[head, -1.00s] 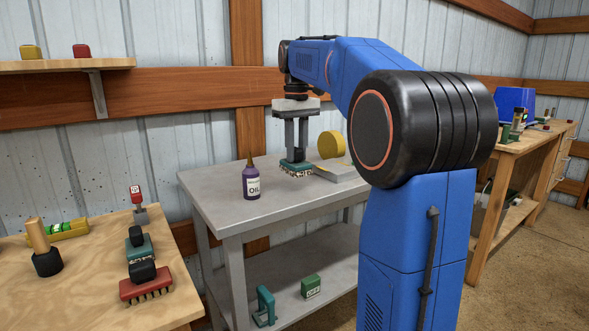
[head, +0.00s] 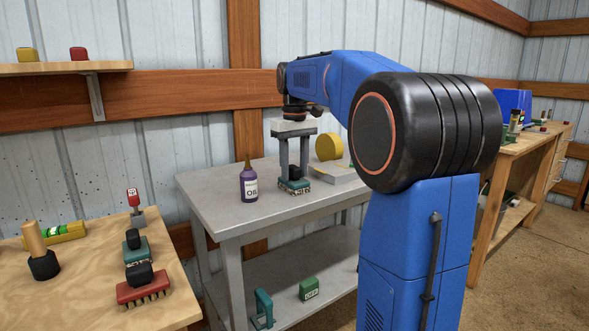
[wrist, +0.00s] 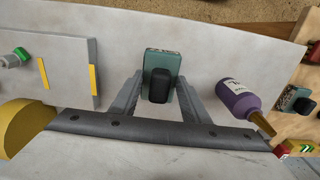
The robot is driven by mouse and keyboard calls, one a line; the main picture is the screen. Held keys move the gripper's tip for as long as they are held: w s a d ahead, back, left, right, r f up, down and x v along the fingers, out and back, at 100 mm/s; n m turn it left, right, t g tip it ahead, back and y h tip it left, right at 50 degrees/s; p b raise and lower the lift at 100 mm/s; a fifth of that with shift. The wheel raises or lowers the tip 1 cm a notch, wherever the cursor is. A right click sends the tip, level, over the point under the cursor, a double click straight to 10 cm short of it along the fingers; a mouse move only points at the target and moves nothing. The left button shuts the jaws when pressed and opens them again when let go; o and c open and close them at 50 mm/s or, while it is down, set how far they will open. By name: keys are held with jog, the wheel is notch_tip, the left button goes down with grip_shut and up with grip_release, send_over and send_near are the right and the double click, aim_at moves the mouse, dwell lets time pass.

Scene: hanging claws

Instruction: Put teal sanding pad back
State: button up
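A teal sanding pad (head: 294,187) with a black knob and a speckled edge is on the grey table (head: 225,200), near its back right part. My gripper (head: 294,178) points down over it, with one finger on each side of the knob. A similar teal pad (head: 138,254) with a black knob is on the wooden bench at left.
A purple oil bottle (head: 249,184) stands left of the pad. A grey block (head: 334,173) and a yellow disc (head: 329,146) are to its right. A red brush (head: 143,290) lies on the wooden bench (head: 85,295). The grey table's front left is clear.

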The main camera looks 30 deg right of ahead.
aim_at(295, 167)
jog(key=shift+r, duration=0.1)
notch_tip(295, 167, up, 12)
dwell(0.7)
jog(key=s+a+f+t, duration=0.2)
jog(key=s+a+f, duration=0.95)
jog(key=s, duration=0.35)
jog(key=s+a+f+t, duration=0.1)
jog(key=s+a+f, duration=0.1)
jog(key=s+f, duration=0.5)
jog(key=s+a+f+t, duration=0.1)
jog(key=s+f, duration=0.6)
jog(key=f, duration=0.7)
jog(key=shift+s+a+f+t, duration=0.25)
jog(key=shift+s+a+t, duration=0.15)
jog(key=shift+a, duration=0.25)
